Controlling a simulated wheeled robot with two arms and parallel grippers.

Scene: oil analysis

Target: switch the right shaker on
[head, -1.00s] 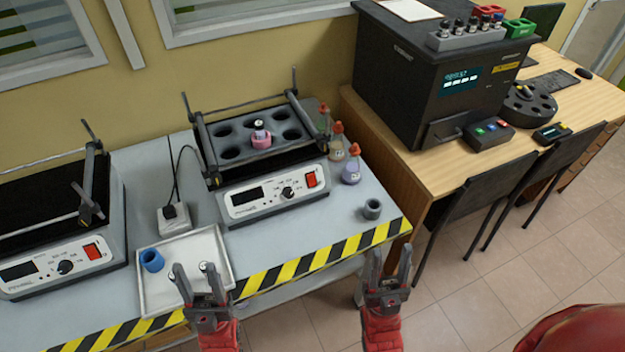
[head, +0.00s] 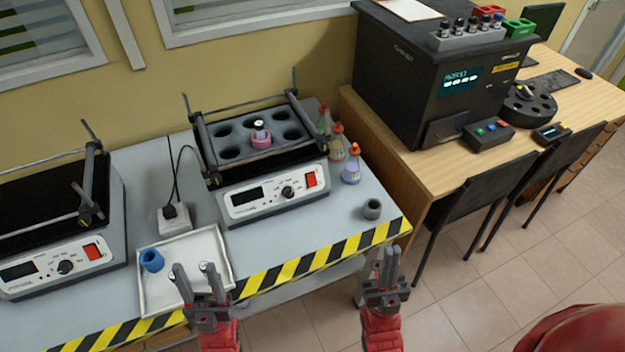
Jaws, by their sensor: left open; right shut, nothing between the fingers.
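The right shaker (head: 272,152) stands on the grey bench, with a holed black rack that bears one small vial in a pink ring (head: 261,138). Its white front panel has a dark, blank display (head: 247,195), a knob (head: 287,192) and a red switch (head: 311,180). My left gripper (head: 194,283) is open and empty over the white tray at the bench's front edge. My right gripper (head: 386,268) is shut and empty, in front of the bench edge, below and to the right of the red switch and apart from it.
The left shaker (head: 62,250) stands at the left. A white tray (head: 215,240) holds a blue cup (head: 151,260). Several small flasks (head: 351,170) stand right of the right shaker, and a grey ring (head: 372,209) lies near the bench's right corner. A black analyser (head: 425,85) stands on the wooden desk.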

